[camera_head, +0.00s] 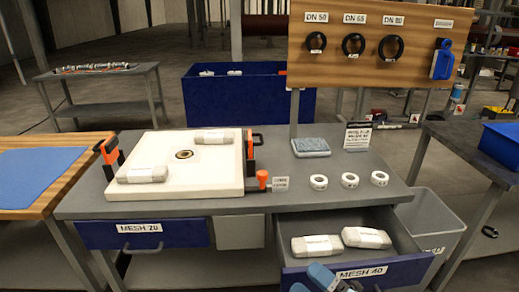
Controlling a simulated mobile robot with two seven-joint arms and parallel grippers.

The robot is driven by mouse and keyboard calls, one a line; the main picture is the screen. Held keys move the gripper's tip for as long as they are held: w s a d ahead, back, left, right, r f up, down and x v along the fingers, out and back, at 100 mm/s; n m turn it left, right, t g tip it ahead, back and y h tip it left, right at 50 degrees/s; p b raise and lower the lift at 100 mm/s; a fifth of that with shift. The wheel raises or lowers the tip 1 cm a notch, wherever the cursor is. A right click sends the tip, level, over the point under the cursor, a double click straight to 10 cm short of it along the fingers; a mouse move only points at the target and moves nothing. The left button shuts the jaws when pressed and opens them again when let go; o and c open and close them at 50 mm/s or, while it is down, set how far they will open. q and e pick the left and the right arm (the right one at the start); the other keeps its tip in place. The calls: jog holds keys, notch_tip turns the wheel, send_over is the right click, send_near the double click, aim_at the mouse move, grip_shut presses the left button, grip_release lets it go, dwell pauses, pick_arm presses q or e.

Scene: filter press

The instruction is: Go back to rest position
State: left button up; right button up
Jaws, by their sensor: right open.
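My right gripper (312,281) shows at the bottom edge, its blue fingers apart and empty. It is in front of the blue front of the MESH 40 drawer (400,272), close to its label; I cannot tell if it touches. This drawer stands pulled out and holds two white wrapped packs (316,246). My left gripper is not in view. A white square plate (215,177) with a central hole lies on the grey workbench, with two wrapped packs (142,174) on it and orange-black clamps (110,155) at its sides.
The MESH 20 drawer (145,234) looks shut. Three white rings (350,180) and a blue-grey pad (311,147) lie on the bench. A wooden board (375,60) with three black rings stands behind. A grey bin (436,212) is at the right, a blue crate (230,100) behind.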

jog(key=s+d+f+m+g+h+b, duration=0.15)
jog(key=s+d+f+m+h, duration=0.25)
jog(key=s+f+m+h, duration=0.55)
jog(key=s+d+f+m+g+h, duration=0.25)
jog(key=f+m, duration=0.35)
jog(key=m, duration=0.8)
pick_arm(q)
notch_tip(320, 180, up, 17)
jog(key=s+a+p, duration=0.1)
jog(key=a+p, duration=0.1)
jog(key=p, duration=2.5)
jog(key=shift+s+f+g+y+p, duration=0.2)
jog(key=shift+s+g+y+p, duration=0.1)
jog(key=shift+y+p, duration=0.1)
pick_arm(e)
jog(key=s+d+r, duration=0.1)
jog(key=d+r, duration=0.2)
jog(key=r, duration=1.3)
jog(key=shift+d+r+n, duration=0.15)
jog(key=shift+r+n, duration=0.15)
jog(key=shift+n, duration=0.15)
